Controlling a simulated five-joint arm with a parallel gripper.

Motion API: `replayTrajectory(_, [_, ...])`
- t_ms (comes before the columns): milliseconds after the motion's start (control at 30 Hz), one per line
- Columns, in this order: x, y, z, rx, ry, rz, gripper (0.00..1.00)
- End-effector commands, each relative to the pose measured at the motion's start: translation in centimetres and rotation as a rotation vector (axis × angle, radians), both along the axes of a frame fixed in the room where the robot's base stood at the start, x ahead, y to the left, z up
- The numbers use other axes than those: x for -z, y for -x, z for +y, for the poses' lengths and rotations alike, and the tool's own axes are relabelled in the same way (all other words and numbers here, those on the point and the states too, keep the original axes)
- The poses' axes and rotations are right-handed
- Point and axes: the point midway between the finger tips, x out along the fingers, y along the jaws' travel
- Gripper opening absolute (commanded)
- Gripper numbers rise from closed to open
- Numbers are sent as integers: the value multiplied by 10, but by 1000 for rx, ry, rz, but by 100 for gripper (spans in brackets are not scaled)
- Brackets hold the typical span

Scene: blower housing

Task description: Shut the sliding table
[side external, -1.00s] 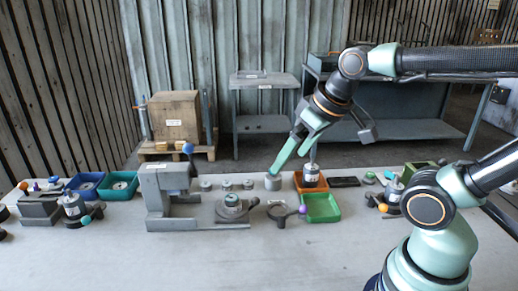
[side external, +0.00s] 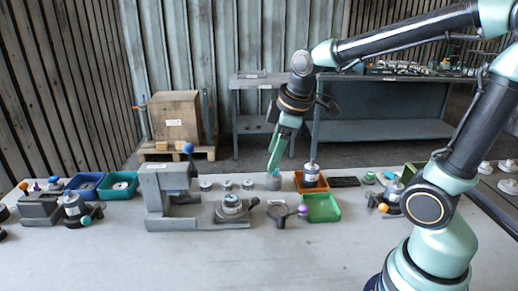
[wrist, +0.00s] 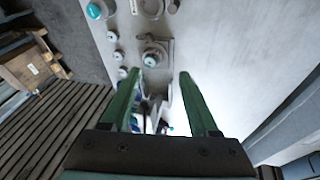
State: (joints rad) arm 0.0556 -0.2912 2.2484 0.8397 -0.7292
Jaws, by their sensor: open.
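The sliding table (side external: 222,218) is a grey plate reaching out to the right from the base of a grey press-like fixture (side external: 165,190) with a blue-knobbed lever. A round metal part (side external: 232,203) with a small handle sits on it. My gripper (side external: 272,168) is open and empty, pointing down, right of the table and behind it in the side view. In the wrist view, my gripper (wrist: 159,78) shows two spread green fingers. The round part (wrist: 152,57) on the table appears beyond and between the fingertips there. The fixture is partly hidden there by the gripper.
The bench front (side external: 200,262) is clear.

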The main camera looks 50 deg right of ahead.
Motion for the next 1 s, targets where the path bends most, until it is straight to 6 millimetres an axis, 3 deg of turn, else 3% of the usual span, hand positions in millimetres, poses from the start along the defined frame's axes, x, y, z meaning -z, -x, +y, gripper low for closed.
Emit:
replayTrajectory(200, [39, -39, -16, -386, 121, 104, 61])
replayTrajectory(400, [66, -57, -25, -615, 175, 152, 61])
replayTrajectory(667, [83, -63, -28, -680, 188, 163, 61])
replayTrajectory(1000, [143, -73, -30, -677, 186, 166, 61])
